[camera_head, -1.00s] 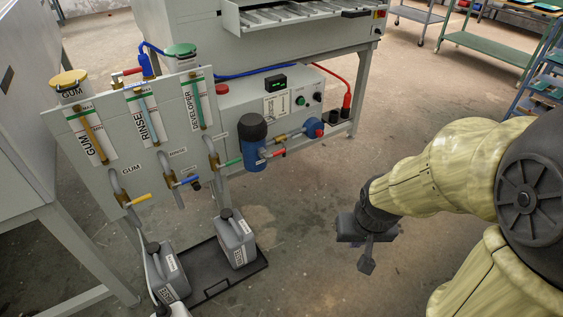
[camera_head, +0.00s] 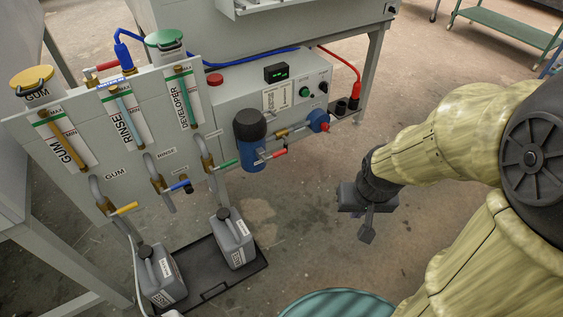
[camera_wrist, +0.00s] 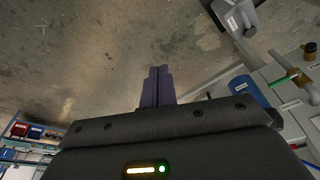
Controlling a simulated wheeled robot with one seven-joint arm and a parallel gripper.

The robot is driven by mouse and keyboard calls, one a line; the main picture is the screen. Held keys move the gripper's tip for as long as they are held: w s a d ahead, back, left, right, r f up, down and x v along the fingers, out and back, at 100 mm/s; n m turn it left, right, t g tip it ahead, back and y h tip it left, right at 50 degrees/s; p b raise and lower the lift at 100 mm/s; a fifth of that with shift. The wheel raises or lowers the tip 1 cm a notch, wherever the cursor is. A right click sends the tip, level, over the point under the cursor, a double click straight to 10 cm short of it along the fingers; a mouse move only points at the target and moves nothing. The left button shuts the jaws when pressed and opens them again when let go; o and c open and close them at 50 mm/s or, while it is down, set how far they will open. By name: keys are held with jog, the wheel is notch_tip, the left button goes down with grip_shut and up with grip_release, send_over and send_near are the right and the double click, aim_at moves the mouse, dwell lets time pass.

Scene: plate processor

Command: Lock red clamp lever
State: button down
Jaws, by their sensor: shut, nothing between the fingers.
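No part is clearly labelled as the red clamp lever. One red lever (camera_head: 277,153) sticks out to the right of the blue filter housing (camera_head: 254,155) on the machine's front. Another red handle (camera_head: 101,67) is at the upper left, beside the blue hose fitting. Whether either is locked I cannot tell. My gripper (camera_head: 367,235) hangs over bare floor, to the right of and apart from the filter and its lever. In the wrist view its fingers (camera_wrist: 157,86) are together and empty. The filter housing shows at that view's right side (camera_wrist: 247,91).
A panel with gauges and yellow, blue and green-handled valves (camera_head: 160,160) stands at the left. Grey canisters (camera_head: 232,240) sit on a black floor tray (camera_head: 262,264). A red hose (camera_head: 343,62) runs beside the control box. A teal round object (camera_head: 337,303) is at the bottom. Floor between is clear.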

jog(key=w+a+f+m+t+b, duration=0.1)
jog(key=w+f+m+t+b, duration=0.15)
jog(key=w+f, duration=0.7)
jog(key=w+a+f+m+t+y+b, duration=0.4)
jog(key=a+f+m+t+y+b, duration=0.1)
jog(key=m, duration=0.8)
jog(key=w+a+f+m+t+y+b, duration=0.5)
jog(key=a+f+m+t+y+b, duration=0.1)
jog(key=m, duration=0.8)
notch_tip(320, 180, down, 3)
jog(key=a+t+y, duration=0.1)
jog(key=t, duration=0.2)
jog(key=shift+w+r+y, duration=0.15)
jog(key=shift+w+y, duration=0.15)
jog(key=shift+y, duration=0.1)
